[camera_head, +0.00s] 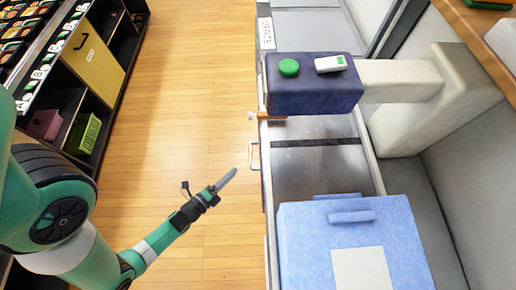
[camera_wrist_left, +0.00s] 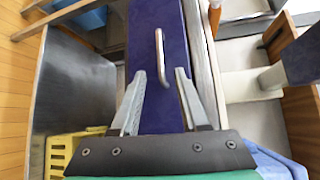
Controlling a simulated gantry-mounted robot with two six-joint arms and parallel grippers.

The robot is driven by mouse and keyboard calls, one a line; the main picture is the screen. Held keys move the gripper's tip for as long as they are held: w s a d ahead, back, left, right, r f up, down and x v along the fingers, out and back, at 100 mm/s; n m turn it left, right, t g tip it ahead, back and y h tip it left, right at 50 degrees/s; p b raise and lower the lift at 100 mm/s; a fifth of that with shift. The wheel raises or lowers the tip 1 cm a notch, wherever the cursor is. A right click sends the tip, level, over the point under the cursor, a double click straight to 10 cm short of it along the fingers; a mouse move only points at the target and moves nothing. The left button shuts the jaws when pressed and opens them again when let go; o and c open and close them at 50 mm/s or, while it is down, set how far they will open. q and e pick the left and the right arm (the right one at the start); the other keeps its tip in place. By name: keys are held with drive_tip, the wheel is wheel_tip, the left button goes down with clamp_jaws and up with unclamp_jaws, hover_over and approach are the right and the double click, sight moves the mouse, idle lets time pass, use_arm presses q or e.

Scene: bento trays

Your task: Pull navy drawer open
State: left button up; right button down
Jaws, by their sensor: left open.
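The navy drawer front (camera_wrist_left: 150,25) shows in the left wrist view as an upright navy panel. Its pale metal bar handle (camera_wrist_left: 162,58) stands out from it, and a handle also shows at the counter's side in the head view (camera_head: 253,156). My left gripper (camera_head: 235,172) is open and empty, a short way to the left of that handle. In the left wrist view its two fingers (camera_wrist_left: 160,82) point at the panel, with the handle between and just ahead of their tips. I see no contact with the handle. My right gripper is in neither view.
A navy machine head (camera_head: 315,95) overhangs the steel counter (camera_head: 310,170). A light blue box (camera_head: 300,225) stands on the counter's near part. Shelves with a yellow door (camera_head: 92,70) line the left. The wooden floor (camera_head: 190,90) between is clear. A yellow crate (camera_wrist_left: 62,150) shows in the left wrist view.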

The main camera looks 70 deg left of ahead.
sight(251, 157)
use_arm(q)
drive_tip(key=b+x, duration=0.2)
drive_tip(key=x, duration=0.9)
drive_tip(key=shift+w, duration=0.15)
drive_tip(key=shift+d, duration=0.1)
clamp_jaws()
idle(0.8)
